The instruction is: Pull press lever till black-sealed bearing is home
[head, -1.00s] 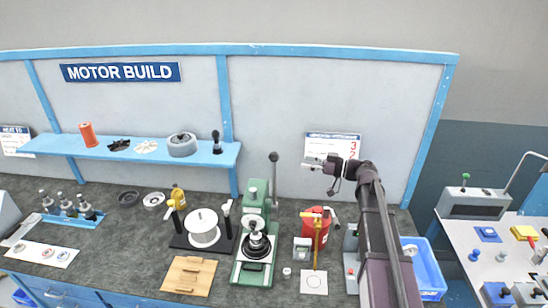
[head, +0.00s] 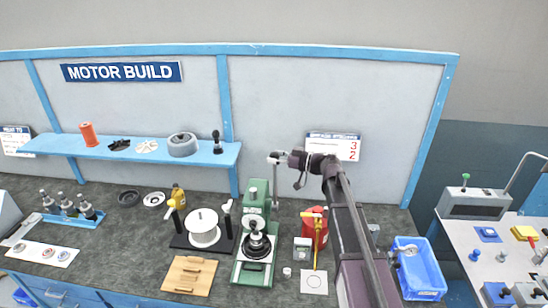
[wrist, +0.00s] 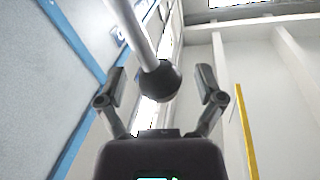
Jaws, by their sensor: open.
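The green arbor press (head: 255,215) stands on the bench in the head view. Its lever shaft (head: 275,185) rises on the right side, and my gripper (head: 277,158) is at its top, covering most of the knob. In the wrist view the black ball knob (wrist: 158,82) at the end of the pale lever shaft (wrist: 141,32) sits between the two spread fingers of my gripper (wrist: 164,82). Gaps show on both sides of the knob. A dark round part (head: 257,246) sits on the press under the ram. I cannot tell whether the black-sealed bearing is there or how deep it sits.
A black stand with a white drum (head: 204,228) and a wooden board (head: 189,275) are left of the press. A red container (head: 314,218), a small scale (head: 302,250) and a blue bin (head: 420,268) are to the right. A shelf (head: 130,148) is on the back panel.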

